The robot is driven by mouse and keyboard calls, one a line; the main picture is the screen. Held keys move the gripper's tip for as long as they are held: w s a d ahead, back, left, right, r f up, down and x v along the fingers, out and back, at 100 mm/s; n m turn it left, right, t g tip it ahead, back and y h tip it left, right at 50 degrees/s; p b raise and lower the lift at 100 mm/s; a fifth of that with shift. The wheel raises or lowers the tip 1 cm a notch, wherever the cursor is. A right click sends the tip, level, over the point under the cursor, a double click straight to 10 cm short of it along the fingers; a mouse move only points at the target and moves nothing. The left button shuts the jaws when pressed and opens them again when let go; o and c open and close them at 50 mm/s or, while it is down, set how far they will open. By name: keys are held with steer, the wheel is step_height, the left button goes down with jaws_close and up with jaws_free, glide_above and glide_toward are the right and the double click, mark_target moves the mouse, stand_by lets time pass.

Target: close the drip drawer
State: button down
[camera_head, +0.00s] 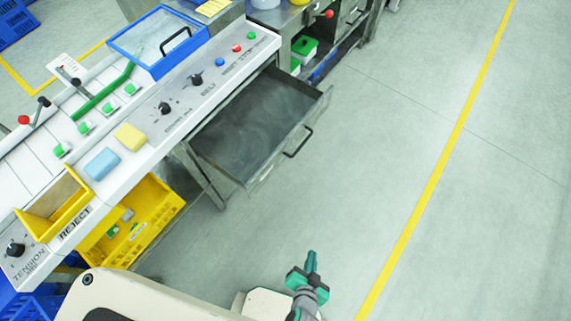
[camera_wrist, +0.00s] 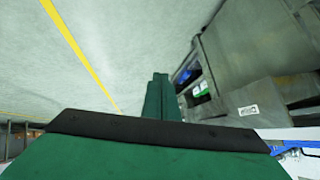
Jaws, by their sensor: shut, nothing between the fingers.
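The drip drawer (camera_head: 258,118) is a grey metal tray pulled out from under the machine's white control panel. It stands open and looks empty, with a dark bar handle (camera_head: 298,142) on its front. My gripper (camera_head: 311,262) is green, shut and empty. In the head view it is over the floor, below and apart from the drawer front. The wrist view shows its shut fingers (camera_wrist: 160,98) pointing away from the camera. Grey metal cabinetry (camera_wrist: 265,60) is to their right in that view; I cannot tell which part of it is the drawer.
The control panel (camera_head: 190,95) runs above the drawer with knobs and buttons. A yellow reject crate (camera_head: 150,215) stands below it at the left. Green-lidded containers (camera_head: 304,46) sit on a shelf beyond the drawer. The floor (camera_head: 390,130) to the right is clear, with a yellow line (camera_head: 440,160).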

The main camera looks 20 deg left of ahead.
steer(key=w+a+f+m+g+y, duration=0.25)
steer(key=w+f, duration=0.25)
steer(key=f, duration=0.3)
steer(key=n+g+y, duration=0.1)
steer(key=n+y, duration=0.2)
steer(key=y, duration=1.1)
glide_toward(276, 160)
steer(key=x, duration=0.6)
steer(key=shift+a+f, duration=0.1)
steer(key=shift+w+a, duration=0.1)
steer(key=shift+w, duration=0.1)
